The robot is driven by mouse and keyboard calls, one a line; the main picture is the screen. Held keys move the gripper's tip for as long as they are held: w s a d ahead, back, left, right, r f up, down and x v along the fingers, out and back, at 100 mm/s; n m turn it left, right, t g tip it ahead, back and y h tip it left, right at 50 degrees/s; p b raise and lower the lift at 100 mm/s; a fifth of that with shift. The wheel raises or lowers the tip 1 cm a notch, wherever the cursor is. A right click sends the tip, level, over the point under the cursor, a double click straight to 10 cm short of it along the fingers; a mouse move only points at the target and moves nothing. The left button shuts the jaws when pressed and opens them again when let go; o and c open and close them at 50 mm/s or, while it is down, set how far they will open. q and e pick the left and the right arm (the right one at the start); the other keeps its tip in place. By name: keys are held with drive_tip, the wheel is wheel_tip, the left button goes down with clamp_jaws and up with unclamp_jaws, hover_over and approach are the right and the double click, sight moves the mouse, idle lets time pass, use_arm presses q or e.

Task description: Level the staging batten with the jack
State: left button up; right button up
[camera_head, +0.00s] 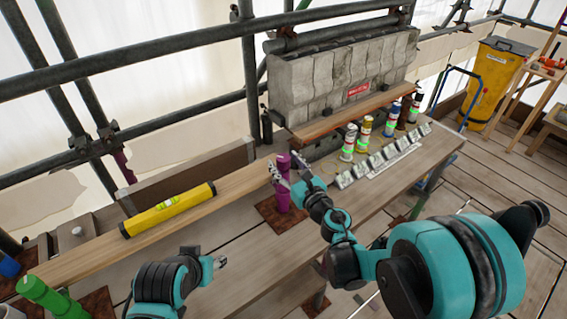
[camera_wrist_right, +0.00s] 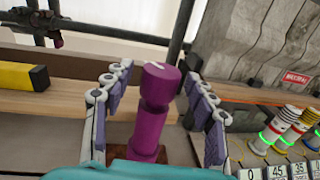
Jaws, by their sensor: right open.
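A purple jack (camera_head: 283,184) stands upright on a rusty plate (camera_head: 270,212), at the right end of the wooden batten (camera_head: 198,208). A yellow spirit level (camera_head: 168,209) lies on the batten, which runs down to the left. My right gripper (camera_head: 288,172) is open around the jack's upper part. In the right wrist view the jack (camera_wrist_right: 152,110) stands between the spread fingers (camera_wrist_right: 157,72), with gaps on both sides. My left gripper (camera_head: 219,262) is low in front of the batten; its fingers are too small to read.
A green cylinder (camera_head: 45,295) stands at the lower left. Several striped cylinders (camera_head: 348,142) and a row of numbered blocks (camera_head: 376,160) are on the bench to the right. A grey stone block (camera_head: 320,82) stands behind, below scaffold tubes (camera_head: 170,52). A yellow bin (camera_head: 492,85) is far right.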

drive_tip(key=shift+w+a, duration=0.25)
drive_tip(key=shift+w, duration=0.25)
drive_tip(key=c, duration=1.2)
drive_tip(key=shift+h, duration=0.3)
drive_tip(key=shift+a+m+t+h, duration=0.15)
drive_tip(key=shift+m+t+h, duration=0.35)
drive_tip(key=shift+m+h, duration=0.2)
drive_tip(key=m+t+h+b, duration=0.1)
drive_tip(key=m+h, duration=0.2)
drive_tip(key=h, duration=0.2)
drive_tip(key=shift+a, duration=0.1)
drive_tip(key=m+h, duration=0.3)
drive_tip(key=h, duration=0.1)
drive_tip(key=m+g+h, duration=0.1)
drive_tip(key=m+h, duration=0.2)
drive_tip(key=h, duration=0.2)
drive_tip(key=shift+b, duration=0.35)
drive_tip(key=shift+d+m+g+h, duration=0.2)
drive_tip(key=shift+m+g+h, duration=0.1)
drive_tip(key=shift+g, duration=0.1)
drive_tip(key=shift+r, duration=0.1)
